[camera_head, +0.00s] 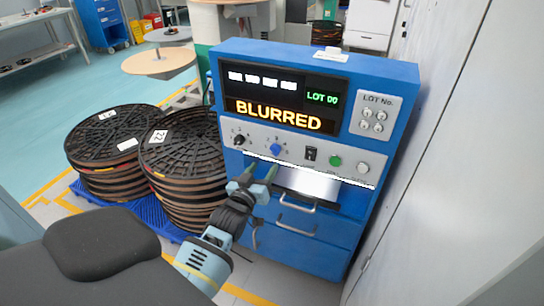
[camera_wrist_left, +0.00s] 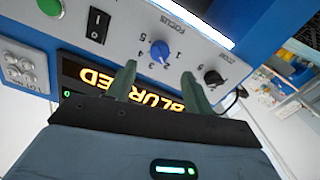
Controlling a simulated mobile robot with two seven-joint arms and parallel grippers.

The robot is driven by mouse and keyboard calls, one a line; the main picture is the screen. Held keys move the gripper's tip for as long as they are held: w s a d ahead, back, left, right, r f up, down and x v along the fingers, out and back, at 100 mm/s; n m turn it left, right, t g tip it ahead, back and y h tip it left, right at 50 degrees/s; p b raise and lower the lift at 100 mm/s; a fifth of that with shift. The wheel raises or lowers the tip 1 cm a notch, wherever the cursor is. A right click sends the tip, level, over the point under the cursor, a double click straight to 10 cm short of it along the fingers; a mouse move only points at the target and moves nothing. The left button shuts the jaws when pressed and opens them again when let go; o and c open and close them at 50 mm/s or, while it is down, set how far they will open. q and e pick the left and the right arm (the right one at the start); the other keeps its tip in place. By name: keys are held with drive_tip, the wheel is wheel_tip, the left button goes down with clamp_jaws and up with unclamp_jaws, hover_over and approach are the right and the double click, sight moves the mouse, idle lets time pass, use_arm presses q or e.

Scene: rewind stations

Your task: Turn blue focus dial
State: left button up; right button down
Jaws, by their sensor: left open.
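The blue focus dial (camera_head: 277,149) sits on the grey control panel of the blue machine (camera_head: 345,225), between a black zoom knob (camera_head: 240,140) and a black rocker switch (camera_head: 310,154). The machine's display (camera_head: 279,115) reads "BLURRED". My left gripper (camera_head: 260,173) is open and empty, just below the dial in the head view. In the left wrist view the dial (camera_wrist_left: 159,50) shows beyond and between the two fingertips (camera_wrist_left: 158,70), apart from them. The numbers around the dial are visible there. My right gripper is not in view.
A green button (camera_head: 336,160) and a white button (camera_head: 363,168) are right of the switch. Drawer handles (camera_head: 297,203) project below the panel. Stacks of black reels (camera_head: 185,155) stand left of the machine; a pale wall (camera_head: 450,140) is close on the right.

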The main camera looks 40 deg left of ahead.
sight(273, 154)
use_arm(q)
drive_tip(key=x, duration=0.7)
drive_tip(key=shift+w, duration=0.15)
drive_tip(key=c, duration=1)
